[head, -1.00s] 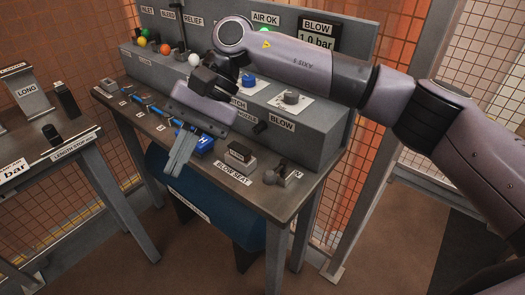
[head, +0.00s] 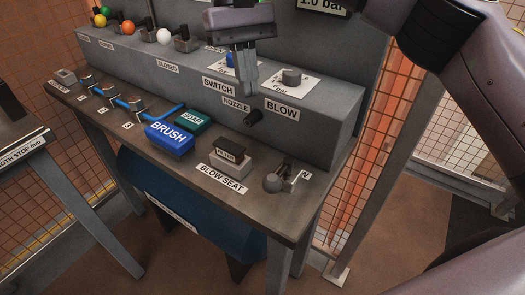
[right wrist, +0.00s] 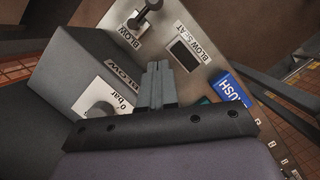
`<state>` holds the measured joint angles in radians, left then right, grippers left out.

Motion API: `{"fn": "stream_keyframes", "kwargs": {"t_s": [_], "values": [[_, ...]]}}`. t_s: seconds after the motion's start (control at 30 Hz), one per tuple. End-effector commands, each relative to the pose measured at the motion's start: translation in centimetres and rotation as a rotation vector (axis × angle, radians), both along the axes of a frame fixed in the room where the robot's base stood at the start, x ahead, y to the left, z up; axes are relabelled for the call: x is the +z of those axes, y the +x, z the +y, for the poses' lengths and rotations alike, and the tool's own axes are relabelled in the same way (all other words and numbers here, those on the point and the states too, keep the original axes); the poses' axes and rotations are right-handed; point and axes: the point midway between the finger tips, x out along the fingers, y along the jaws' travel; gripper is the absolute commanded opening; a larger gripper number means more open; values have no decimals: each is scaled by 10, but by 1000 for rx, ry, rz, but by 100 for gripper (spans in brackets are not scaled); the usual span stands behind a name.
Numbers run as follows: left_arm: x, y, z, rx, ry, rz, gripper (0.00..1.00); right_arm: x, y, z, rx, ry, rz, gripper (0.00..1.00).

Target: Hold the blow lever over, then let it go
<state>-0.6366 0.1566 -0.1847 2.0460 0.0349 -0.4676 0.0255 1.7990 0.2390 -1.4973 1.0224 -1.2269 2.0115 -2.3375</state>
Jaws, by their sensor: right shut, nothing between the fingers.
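The blow lever is a small dark lever with a round knob (head: 273,183), at the right front of the bench by a small label. It also shows in the right wrist view (right wrist: 150,6), beside a BLOW label. My right gripper (head: 244,92) is shut and empty, fingers pointing down in front of the raised panel, above the nozzle. In the right wrist view its closed fingertips (right wrist: 158,66) are apart from the lever, which stands beyond them. The black nozzle (head: 254,118) sticks out of the panel front between the NOZZLE and BLOW labels. My left gripper is not in view.
A grey dial (head: 291,76) is on the panel top. Several coloured ball knobs line the panel's left.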

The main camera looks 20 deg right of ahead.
Motion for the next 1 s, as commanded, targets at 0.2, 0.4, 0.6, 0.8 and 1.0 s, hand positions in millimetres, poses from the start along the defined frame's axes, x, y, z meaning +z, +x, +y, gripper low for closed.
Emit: {"fn": "stream_keyframes", "kwargs": {"t_s": [0.2, 0.4, 0.6, 0.8, 1.0], "values": [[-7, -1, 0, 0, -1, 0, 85, -11, -2, 0, -1, 3, 3, 0], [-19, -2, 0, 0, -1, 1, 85, -40, -12, -2, 1, 0, 3, 0], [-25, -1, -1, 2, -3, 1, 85, -80, -24, -2, 1, 1, 3, 0], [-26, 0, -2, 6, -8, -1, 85, -99, -41, -3, 1, 2, 0, 0], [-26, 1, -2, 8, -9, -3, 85, -102, -59, -4, -1, 2, -1, 0]]}}
